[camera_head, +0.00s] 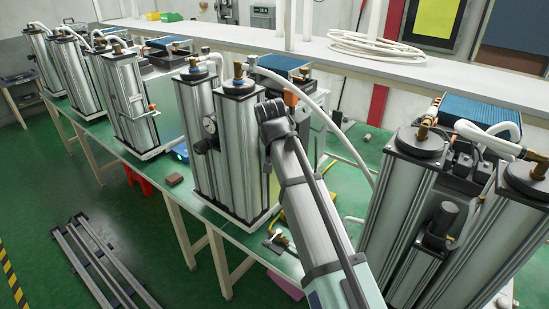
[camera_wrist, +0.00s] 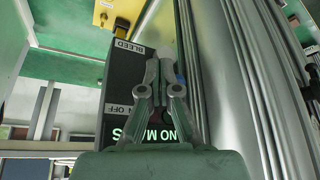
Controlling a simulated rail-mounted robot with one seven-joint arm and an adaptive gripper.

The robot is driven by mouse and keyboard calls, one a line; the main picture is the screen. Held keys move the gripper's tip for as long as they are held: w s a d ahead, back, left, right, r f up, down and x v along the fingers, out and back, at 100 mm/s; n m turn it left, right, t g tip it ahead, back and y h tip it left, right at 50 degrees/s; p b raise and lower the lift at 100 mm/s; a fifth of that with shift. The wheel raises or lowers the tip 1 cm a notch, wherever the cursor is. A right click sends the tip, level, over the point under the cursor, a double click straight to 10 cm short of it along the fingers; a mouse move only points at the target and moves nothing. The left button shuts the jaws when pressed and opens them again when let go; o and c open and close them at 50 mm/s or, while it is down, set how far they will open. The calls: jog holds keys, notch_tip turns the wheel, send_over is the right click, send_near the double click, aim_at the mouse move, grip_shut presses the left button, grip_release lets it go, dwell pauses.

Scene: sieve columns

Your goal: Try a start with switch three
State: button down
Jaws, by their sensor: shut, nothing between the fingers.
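In the wrist view a dark box (camera_wrist: 118,85) carries upside-down or turned labels reading BLEED and ON OFF, plus pale lettering partly covered by my gripper. My gripper (camera_wrist: 165,66) is shut and empty, with its fingertips in front of the box's right side. A small pale part (camera_wrist: 165,52) shows just past the tips, and a bit of blue is beside them. I cannot tell whether the tips touch anything. No number three can be read, so I cannot tell which switch this is. In the head view my gripper is hidden; only my arm shows.
Tall silvery columns (camera_wrist: 235,70) stand close on the right of my gripper. In the head view, pairs of columns (camera_head: 185,140) line a green bench (camera_head: 285,255), with hoses above. A large pair (camera_head: 400,215) stands at the right. A yellow block (camera_wrist: 108,13) is at the wrist view's top.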

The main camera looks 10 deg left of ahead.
jog(key=shift+s, duration=0.1)
jog(key=s+a+r+b, duration=0.1)
jog(key=s+r+b, duration=0.1)
jog(key=s+r, duration=0.6)
jog(key=shift+r, duration=0.15)
dwell(0.4)
